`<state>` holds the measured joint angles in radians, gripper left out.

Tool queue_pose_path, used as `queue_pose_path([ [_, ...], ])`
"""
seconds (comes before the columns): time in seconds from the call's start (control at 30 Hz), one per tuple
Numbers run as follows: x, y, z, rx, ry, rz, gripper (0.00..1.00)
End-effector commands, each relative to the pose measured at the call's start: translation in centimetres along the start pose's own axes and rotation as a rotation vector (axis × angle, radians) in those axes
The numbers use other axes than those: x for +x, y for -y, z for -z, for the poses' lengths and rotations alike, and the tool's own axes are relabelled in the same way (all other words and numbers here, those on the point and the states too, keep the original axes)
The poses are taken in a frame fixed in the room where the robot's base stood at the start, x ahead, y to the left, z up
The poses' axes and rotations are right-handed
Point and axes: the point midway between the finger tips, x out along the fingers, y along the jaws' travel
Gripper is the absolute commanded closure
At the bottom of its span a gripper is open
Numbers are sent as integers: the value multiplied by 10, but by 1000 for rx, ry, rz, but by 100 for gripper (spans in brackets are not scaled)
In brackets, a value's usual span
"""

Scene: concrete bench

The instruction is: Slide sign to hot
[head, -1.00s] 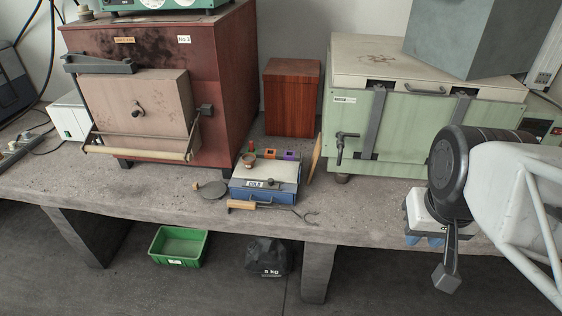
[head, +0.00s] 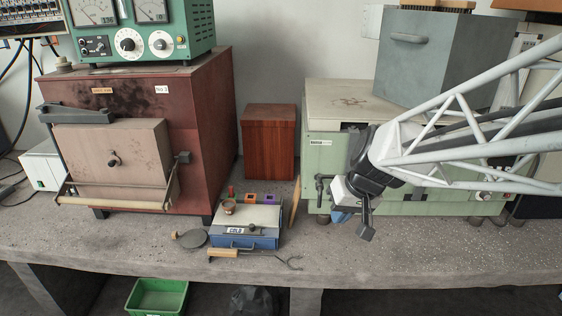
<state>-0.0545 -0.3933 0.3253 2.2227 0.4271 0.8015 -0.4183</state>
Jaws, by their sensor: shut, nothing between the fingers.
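The sign (head: 236,230) is a small white plate reading "COLD" on the front part of the top of a low blue-and-white box (head: 259,243). A dark knob (head: 253,228) sits just right of the lettering. My gripper (head: 341,217) is to the right of the box, in front of the green furnace, with bluish fingers below a white body. It is shut and empty, apart from the sign. The fingertips are small and partly hidden by my wrist.
A small copper-coloured cup (head: 229,206) stands on the box's back left. A wooden-handled tool (head: 225,253) lies along its front, with a round grey disc (head: 190,239) to the left. A red-brown furnace (head: 205,130) and green furnace (head: 320,150) flank it. The bench front right is clear.

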Motion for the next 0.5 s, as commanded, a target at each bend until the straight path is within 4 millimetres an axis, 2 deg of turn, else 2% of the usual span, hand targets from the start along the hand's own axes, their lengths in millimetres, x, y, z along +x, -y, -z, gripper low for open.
queue_pose_path([
  [0.2,41,4,48,-33,-17,70,100],
  [0.5,106,7,107,-68,-53,147,100],
])
